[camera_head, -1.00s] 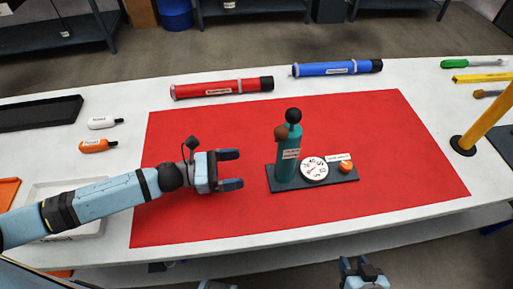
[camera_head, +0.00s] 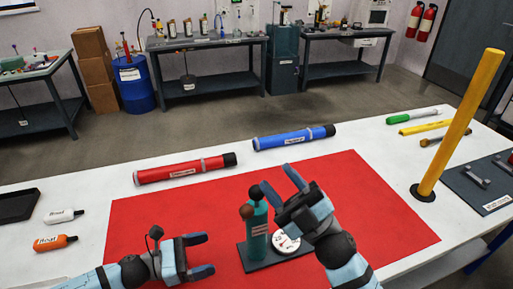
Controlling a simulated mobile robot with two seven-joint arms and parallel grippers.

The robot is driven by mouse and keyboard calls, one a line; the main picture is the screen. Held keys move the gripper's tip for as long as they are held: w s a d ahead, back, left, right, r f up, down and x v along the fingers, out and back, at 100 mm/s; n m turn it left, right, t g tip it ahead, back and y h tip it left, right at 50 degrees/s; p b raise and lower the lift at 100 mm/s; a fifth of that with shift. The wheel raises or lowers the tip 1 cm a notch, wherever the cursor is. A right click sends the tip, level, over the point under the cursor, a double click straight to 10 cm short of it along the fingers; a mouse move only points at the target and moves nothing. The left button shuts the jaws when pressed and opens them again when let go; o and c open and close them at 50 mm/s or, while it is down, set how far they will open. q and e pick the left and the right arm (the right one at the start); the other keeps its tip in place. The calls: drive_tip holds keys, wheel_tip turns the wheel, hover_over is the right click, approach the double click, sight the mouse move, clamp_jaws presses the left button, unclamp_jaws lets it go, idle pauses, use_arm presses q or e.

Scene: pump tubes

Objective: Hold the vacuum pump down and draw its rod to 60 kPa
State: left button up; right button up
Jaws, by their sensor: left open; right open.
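The vacuum pump stands upright on the red mat (camera_head: 385,208). It has a teal cylinder (camera_head: 257,232), a dark base plate (camera_head: 256,264), a round white gauge (camera_head: 285,243) and a black ball (camera_head: 256,193) on top, with a brown ball (camera_head: 247,211) just below it. My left gripper (camera_head: 205,255) is open and empty, left of the cylinder and apart from it. My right gripper (camera_head: 277,187) is open, just right of the black ball and above the gauge; I cannot tell whether it touches the ball. My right arm hides the base's right end and part of the gauge.
A red tube (camera_head: 180,171) and a blue tube (camera_head: 290,138) lie behind the mat. A yellow post (camera_head: 460,125) stands at right. White and orange bottles (camera_head: 55,243) lie at left beside a black tray (camera_head: 18,205). The mat's right part is clear.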

sight(257, 238)
drive_tip(key=s+a+r+n+g+h, duration=0.2)
drive_tip(key=s+a+n+g+h, duration=0.4)
drive_tip(key=n+g, duration=0.6)
drive_tip(key=s+a+r+n+g+h, duration=0.2)
drive_tip(key=a+r+n+g+h, duration=0.15)
drive_tip(key=a+n+g, duration=0.6)
drive_tip(key=w+d+n+t+h, duration=0.2)
drive_tip(key=w+d+t+h, duration=0.1)
drive_tip(key=w+h, duration=0.1)
drive_tip(key=w+d+n+t+h, duration=0.2)
drive_tip(key=w+d+h, duration=0.1)
drive_tip(key=d+h, duration=0.1)
drive_tip(key=w+d+f+n+t+h, duration=0.1)
drive_tip(key=w+d+n+t+h, duration=0.2)
drive_tip(key=w+h, duration=0.1)
drive_tip(key=shift+w+d+f+t+h, duration=0.1)
drive_tip(key=shift+w+d+t+h, duration=0.25)
drive_tip(key=shift+h, duration=0.2)
use_arm(q)
drive_tip(key=shift+w+d, duration=0.25)
drive_tip(key=shift+d, duration=0.3)
use_arm(e)
drive_tip(key=shift+d, duration=0.15)
use_arm(q)
drive_tip(key=x, duration=1.2)
drive_tip(key=shift+w+d, duration=0.15)
drive_tip(key=shift+d, duration=0.1)
